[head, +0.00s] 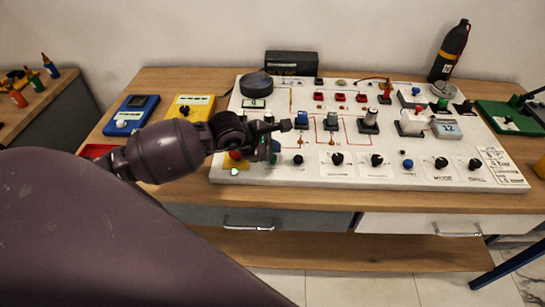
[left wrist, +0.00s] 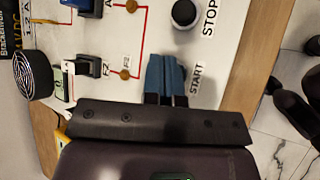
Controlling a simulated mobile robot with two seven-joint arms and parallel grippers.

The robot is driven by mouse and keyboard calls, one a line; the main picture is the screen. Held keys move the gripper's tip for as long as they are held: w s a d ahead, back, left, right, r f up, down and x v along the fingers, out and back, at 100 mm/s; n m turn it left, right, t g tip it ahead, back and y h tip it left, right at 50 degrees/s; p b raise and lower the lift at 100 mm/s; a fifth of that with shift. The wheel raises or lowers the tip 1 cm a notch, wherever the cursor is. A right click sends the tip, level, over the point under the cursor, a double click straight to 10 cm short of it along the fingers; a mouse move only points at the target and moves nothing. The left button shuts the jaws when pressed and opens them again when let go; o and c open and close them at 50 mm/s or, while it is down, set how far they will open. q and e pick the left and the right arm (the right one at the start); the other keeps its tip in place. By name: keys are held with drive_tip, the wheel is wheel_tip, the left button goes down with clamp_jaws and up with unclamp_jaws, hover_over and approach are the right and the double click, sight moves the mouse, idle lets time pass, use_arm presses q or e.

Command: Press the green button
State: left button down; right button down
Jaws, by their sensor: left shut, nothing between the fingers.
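My left gripper (head: 274,156) is over the front left part of the white gauge board (head: 450,183), fingers pointing down at it. Its blue fingers (left wrist: 166,72) are shut and empty, right beside the printed START label (left wrist: 196,80) in the left wrist view. I see no green button cap there; the fingers cover the spot by that label. Whether they touch the board I cannot tell. A black button (left wrist: 184,13) by the STOP label is close by; it also shows in the head view (head: 298,160). My right gripper is not in view.
A red button (head: 236,155) sits just left of my gripper. Black knobs (head: 337,159) line the board's front to the right, with blue switches (head: 302,119) behind. Yellow (head: 190,107) and blue (head: 131,115) meters stand left. A dark bottle (head: 450,52) stands at the back.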

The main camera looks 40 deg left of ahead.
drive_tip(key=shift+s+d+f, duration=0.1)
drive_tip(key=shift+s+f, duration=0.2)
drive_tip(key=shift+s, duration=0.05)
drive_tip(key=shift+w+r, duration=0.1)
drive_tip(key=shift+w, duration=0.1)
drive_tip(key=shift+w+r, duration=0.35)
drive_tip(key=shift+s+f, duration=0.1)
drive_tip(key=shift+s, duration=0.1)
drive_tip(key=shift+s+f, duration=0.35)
use_arm(q)
drive_tip(key=shift+f, duration=0.15)
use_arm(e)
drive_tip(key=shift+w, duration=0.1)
